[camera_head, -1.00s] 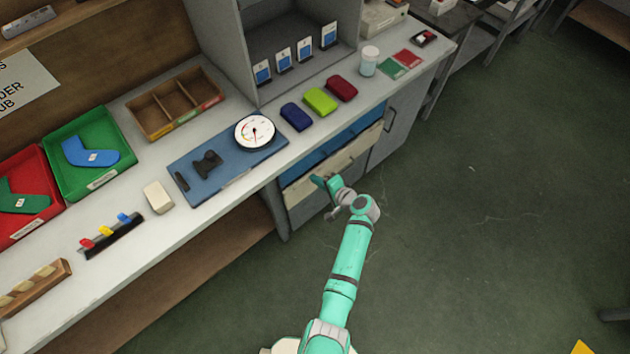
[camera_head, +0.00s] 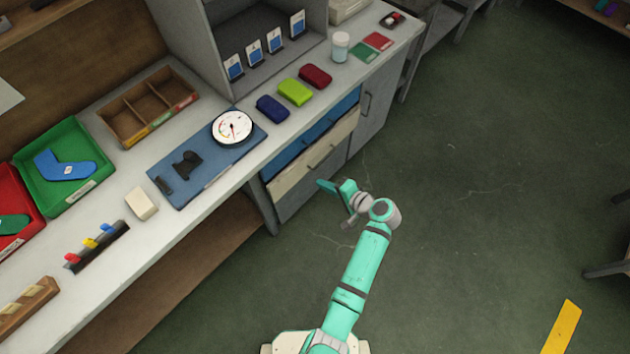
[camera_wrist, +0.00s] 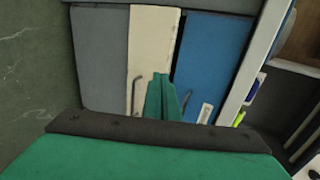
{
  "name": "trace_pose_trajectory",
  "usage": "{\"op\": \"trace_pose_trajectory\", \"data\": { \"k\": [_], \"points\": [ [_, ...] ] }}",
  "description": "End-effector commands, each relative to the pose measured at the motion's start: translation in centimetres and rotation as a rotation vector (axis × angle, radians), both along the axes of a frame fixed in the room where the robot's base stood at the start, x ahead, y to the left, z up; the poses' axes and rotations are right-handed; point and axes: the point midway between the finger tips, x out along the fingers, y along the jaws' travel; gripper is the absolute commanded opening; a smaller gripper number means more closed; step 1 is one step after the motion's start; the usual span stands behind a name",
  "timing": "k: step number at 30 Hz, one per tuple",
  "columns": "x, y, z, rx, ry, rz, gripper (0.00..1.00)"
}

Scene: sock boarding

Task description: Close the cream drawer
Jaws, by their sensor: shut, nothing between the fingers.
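The cream drawer (camera_head: 308,170) is the pale front under the workbench, below the blue drawer (camera_head: 296,147), with a bar handle. The cream drawer's handle shows left of the fingers.
A grey panel (camera_wrist: 102,60) lies beside the cream front in the wrist view. A grey cabinet door (camera_head: 375,110) stands right of the drawers. The bench top (camera_head: 215,205) carries trays, a gauge and coloured cases. The green floor (camera_head: 480,220) to the right is clear.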

Motion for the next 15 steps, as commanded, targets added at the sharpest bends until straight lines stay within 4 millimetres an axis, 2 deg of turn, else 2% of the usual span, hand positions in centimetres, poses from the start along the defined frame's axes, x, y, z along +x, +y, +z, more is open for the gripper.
{"op": "trace_pose_trajectory", "data": {
  "k": [5,15],
  "points": [
    [-0.27,-0.56,0.25,-0.002,0.001,0.001,0.00],
    [0.62,-0.95,0.00,-0.001,0.000,0.015,0.00]
  ]
}}
